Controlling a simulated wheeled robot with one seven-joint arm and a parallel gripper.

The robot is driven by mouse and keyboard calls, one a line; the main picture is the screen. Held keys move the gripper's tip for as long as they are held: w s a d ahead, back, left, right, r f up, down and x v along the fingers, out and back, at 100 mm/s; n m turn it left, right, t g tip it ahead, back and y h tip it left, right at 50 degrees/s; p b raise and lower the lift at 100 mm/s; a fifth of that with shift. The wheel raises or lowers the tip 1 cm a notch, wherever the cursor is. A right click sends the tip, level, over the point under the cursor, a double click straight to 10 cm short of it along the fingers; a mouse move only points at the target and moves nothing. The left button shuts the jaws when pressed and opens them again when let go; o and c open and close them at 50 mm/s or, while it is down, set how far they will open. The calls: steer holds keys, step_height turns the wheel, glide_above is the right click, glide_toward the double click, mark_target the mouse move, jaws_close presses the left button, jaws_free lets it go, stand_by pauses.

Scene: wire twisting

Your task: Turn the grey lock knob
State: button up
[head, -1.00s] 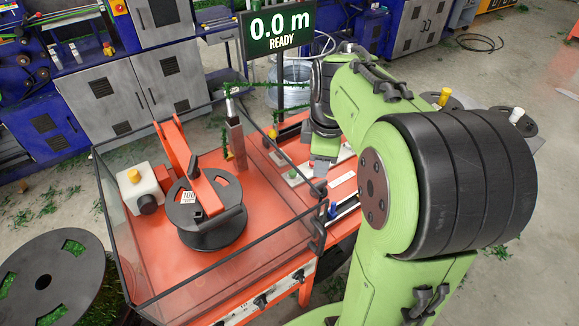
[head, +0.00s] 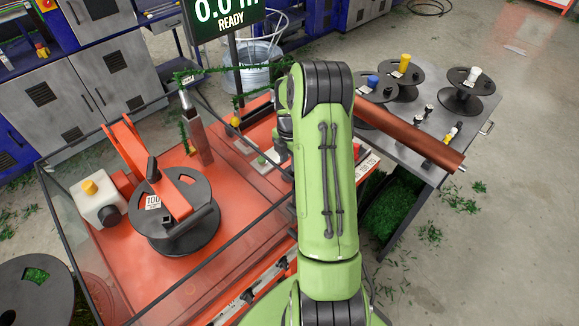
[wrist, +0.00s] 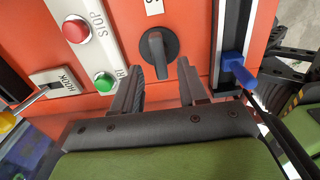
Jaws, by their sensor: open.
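A dark grey rotary knob (wrist: 158,52) with a raised bar sits on the orange panel in the wrist view, just beyond my gripper and roughly centred between its fingers. Its label is mostly cut off, so I cannot tell if this is the lock knob. My gripper (wrist: 160,68) is open, with nothing between the fingers. In the head view my green arm hides the gripper and this part of the panel.
A red STOP button (wrist: 76,29) and a green button (wrist: 104,81) lie left of the knob. A blue handle (wrist: 240,68) stands at right. A clear guard (head: 108,133) surrounds the spool. A grey table (head: 476,112) holds several spools and a copper-coloured rod.

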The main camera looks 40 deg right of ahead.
step_height(320, 180, down, 3)
steer(key=shift+r, duration=0.1)
jaws_close()
steer(key=shift+m, duration=0.3)
steer(key=m, duration=0.3)
steer(key=shift+w+m, duration=0.1)
steer(key=shift+m, duration=0.3)
steer(key=m, duration=0.4)
steer(key=shift+w+m+b, duration=0.1)
steer(key=shift+m+b, duration=0.2)
steer(key=shift+b, duration=0.05)
steer(key=m, duration=0.4)
steer(key=shift+d+r, duration=0.1)
steer(key=m, duration=0.4)
steer(key=shift+d+m, duration=0.1)
steer(key=shift+m, duration=0.2)
